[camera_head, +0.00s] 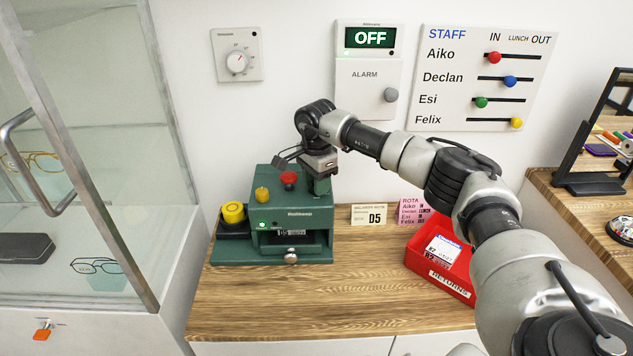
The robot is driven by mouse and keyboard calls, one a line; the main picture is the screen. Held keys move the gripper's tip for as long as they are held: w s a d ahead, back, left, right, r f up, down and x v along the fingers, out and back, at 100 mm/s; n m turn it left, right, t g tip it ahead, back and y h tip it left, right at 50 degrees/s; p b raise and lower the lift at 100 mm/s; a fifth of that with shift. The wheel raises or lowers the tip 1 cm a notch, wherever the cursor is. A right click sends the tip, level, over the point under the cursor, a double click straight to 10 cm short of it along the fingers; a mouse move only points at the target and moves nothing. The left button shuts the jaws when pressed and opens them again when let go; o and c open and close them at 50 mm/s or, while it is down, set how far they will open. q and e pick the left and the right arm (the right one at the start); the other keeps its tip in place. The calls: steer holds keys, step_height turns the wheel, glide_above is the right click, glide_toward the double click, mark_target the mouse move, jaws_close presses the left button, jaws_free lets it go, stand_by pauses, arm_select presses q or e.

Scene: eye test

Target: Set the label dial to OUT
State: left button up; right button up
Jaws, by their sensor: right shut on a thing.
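A green label machine (318,243) stands on the wooden counter. It has a yellow knob (262,194) and a red knob (288,178) on top, a lit green lamp (263,224), a small label window (290,233) too small to read surely, and a silver knob (291,257) low on its front. I see no OUT mark on the machine. My right gripper (318,168) is shut at the top of the machine's upright green part (322,186), at its right rear; its fingers are partly hidden, so the exact grip is unclear. My left gripper is not in view.
A yellow roll (233,212) sits left of the machine. A D5 card (369,215), a pink rota card (412,211) and a red returns tray (455,282) are to the right. A glass cabinet (150,290) borders the left. The front counter is clear.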

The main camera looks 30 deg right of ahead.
steer(key=shift+w+r, duration=0.1)
steer(key=shift+r, duration=0.1)
steer(key=o, duration=0.6)
steer(key=shift+f, duration=0.1)
steer(key=shift+o, duration=0.2)
step_height(320, 180, up, 11)
steer(key=b, duration=0.1)
steer(key=shift+a+f, duration=0.1)
steer(key=shift+f, duration=0.05)
